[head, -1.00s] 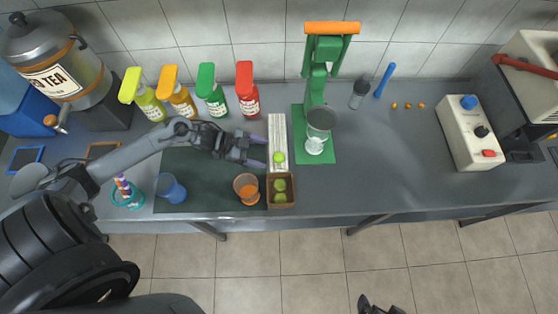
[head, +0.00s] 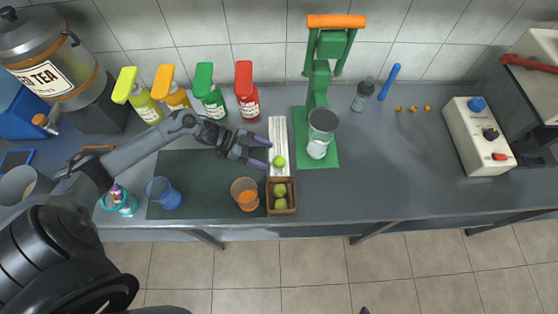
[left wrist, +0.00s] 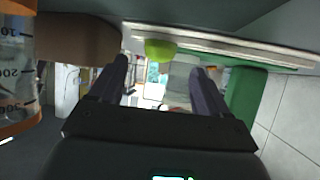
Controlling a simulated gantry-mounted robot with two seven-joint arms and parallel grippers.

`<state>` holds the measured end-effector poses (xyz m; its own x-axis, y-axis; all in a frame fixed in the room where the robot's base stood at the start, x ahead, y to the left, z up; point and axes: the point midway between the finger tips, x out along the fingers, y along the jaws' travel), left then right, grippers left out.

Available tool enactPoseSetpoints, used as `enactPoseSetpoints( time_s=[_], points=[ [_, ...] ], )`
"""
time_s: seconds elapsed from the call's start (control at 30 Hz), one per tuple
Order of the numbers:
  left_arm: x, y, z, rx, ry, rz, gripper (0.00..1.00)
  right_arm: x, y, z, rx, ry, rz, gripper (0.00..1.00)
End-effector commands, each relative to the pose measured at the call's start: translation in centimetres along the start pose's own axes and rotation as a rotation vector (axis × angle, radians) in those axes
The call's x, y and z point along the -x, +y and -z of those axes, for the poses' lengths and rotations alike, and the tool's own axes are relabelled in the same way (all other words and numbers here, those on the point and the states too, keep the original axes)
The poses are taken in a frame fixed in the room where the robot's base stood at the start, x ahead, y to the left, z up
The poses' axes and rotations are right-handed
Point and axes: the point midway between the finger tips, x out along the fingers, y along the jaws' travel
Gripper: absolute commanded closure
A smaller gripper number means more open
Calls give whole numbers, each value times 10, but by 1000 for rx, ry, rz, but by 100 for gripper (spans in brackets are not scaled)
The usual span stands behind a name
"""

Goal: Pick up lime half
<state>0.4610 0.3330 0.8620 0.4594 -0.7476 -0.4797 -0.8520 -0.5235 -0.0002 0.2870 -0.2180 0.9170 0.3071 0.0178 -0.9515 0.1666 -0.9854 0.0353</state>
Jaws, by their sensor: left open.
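The lime half (head: 279,161) is a small green piece on the white ridged board (head: 278,132), near the board's front end. In the left wrist view the lime half (left wrist: 160,49) shows between the fingers, beyond their tips. My left gripper (head: 264,152) is open and empty, its fingers pointing right toward the board, just left of the lime half. Its two dark fingers also show in the left wrist view (left wrist: 158,68). I see no finger touching the lime half. My right gripper cannot be made out.
A brown box (head: 269,208) with green limes stands in front of the board. An orange cup (head: 244,193) and a blue cup (head: 164,193) stand on the dark mat (head: 205,190). The green press (head: 318,90) stands close right of the board. Several bottles line the back. The counter's right middle is clear.

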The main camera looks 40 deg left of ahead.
Motion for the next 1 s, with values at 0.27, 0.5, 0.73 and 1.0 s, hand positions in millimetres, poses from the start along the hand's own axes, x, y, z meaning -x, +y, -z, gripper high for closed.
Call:
enactPoseSetpoints(
  time_s=[0.27,0.5,0.73,1.0],
  points=[
    [-34,0,3,1,2,1,23,-4,0,-1,2,-1,-2,0],
    [-47,0,2,-1,-1,1,23,-4,0,-2,2,-1,-1,0],
    [-47,1,2,-1,-1,1,38,-4,-1,-2,-2,-1,2,0],
    [-46,1,2,-1,-1,1,80,-4,-2,-1,-6,-1,5,0]
  ],
)
